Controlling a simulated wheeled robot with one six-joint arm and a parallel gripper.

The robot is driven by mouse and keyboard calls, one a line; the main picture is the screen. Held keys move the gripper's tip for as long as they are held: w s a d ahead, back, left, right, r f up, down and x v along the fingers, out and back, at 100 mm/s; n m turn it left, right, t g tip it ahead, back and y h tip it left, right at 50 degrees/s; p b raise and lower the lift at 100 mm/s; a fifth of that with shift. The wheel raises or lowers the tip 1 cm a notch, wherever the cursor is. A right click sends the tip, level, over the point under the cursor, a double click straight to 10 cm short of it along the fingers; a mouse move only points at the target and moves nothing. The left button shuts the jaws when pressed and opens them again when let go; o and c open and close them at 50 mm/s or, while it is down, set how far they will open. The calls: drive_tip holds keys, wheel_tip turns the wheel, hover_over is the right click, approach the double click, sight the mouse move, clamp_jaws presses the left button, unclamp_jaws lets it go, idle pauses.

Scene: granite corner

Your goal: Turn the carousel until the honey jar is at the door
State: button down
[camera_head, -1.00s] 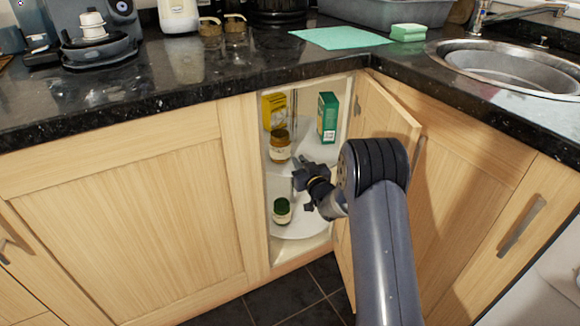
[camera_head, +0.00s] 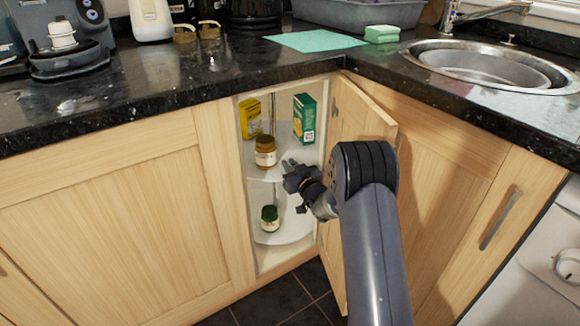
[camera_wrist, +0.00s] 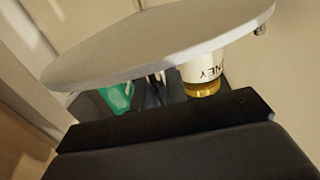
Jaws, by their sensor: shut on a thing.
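The honey jar (camera_head: 265,153), amber with a brown lid and pale label, stands upright on the upper carousel shelf (camera_head: 286,148), left of the opening's middle. The wrist view shows the jar (camera_wrist: 202,78) upside down, with part of its label readable, against the white shelf (camera_wrist: 165,42). My gripper (camera_head: 289,166) is at the front rim of the upper shelf, right of the jar and apart from it. It is shut on the shelf rim; its fingertips are partly hidden. A green-lidded jar (camera_head: 270,217) stands on the lower shelf (camera_head: 290,232).
A yellow box (camera_head: 250,118) and a green box (camera_head: 304,118) stand on the upper shelf behind the honey jar. The cabinet's front frame (camera_head: 222,180) bounds the opening on the left.

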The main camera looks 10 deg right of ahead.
drive_tip(key=c, duration=1.4)
unclamp_jaws()
drive_tip(key=shift+c, duration=0.2)
wheel_tip(320, 180, up, 10)
drive_tip(key=p, duration=0.3)
drive_tip(key=shift+p, duration=0.4)
wheel_tip(320, 180, down, 10)
drive_tip(key=b, duration=0.4)
drive_tip(key=shift+a, duration=0.2)
drive_tip(key=shift+s, duration=0.1)
